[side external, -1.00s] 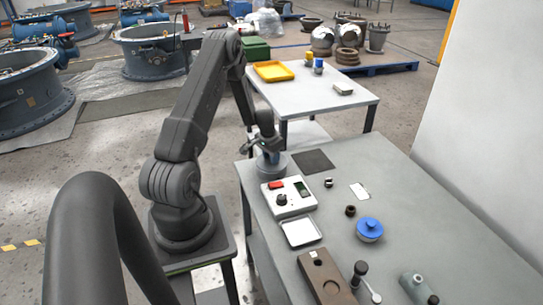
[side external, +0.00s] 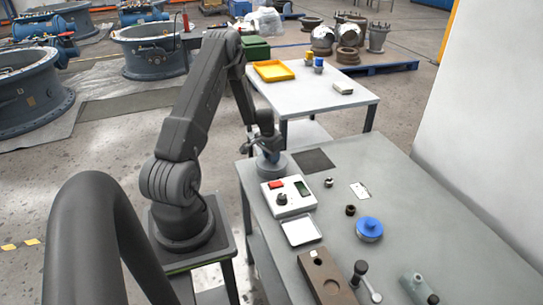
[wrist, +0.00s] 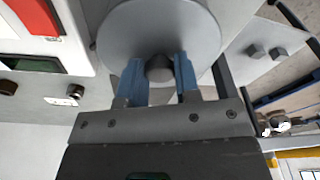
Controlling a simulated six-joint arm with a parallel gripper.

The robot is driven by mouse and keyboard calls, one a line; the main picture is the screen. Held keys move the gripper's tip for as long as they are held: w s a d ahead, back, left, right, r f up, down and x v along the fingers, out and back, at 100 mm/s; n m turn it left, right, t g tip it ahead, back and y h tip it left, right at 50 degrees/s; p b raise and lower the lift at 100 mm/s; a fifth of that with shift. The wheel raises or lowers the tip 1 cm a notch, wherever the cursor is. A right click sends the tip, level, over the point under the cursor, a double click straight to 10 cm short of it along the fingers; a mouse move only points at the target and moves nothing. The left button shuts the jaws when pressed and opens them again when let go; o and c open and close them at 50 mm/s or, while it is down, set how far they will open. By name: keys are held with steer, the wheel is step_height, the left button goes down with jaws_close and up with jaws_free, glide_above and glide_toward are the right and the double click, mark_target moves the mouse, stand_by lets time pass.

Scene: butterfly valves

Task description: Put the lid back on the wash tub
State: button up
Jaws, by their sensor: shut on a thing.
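My gripper (wrist: 159,74) has its two blue fingers shut on the dark round knob (wrist: 159,68) of the grey lid (wrist: 150,25) in the wrist view. In the side view my gripper (side external: 267,143) is low over the grey round wash tub (side external: 271,166) at the far left of the grey bench. The gripper hides much of the tub's top. I cannot tell whether the lid is seated on the rim or just above it.
A control box (side external: 288,196) with a red button stands close in front of the tub. A dark mat (side external: 314,160) lies to its right. A white tray (side external: 302,231), a blue-topped pot (side external: 369,229) and a brown block (side external: 325,278) are nearer. The bench's right side is mostly clear.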

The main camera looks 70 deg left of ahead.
steer(key=shift+f, duration=0.1)
stand_by(0.5)
steer(key=o, duration=1.5)
steer(key=shift+r, duration=2.5)
steer(key=shift+c, duration=0.4)
jaws_close()
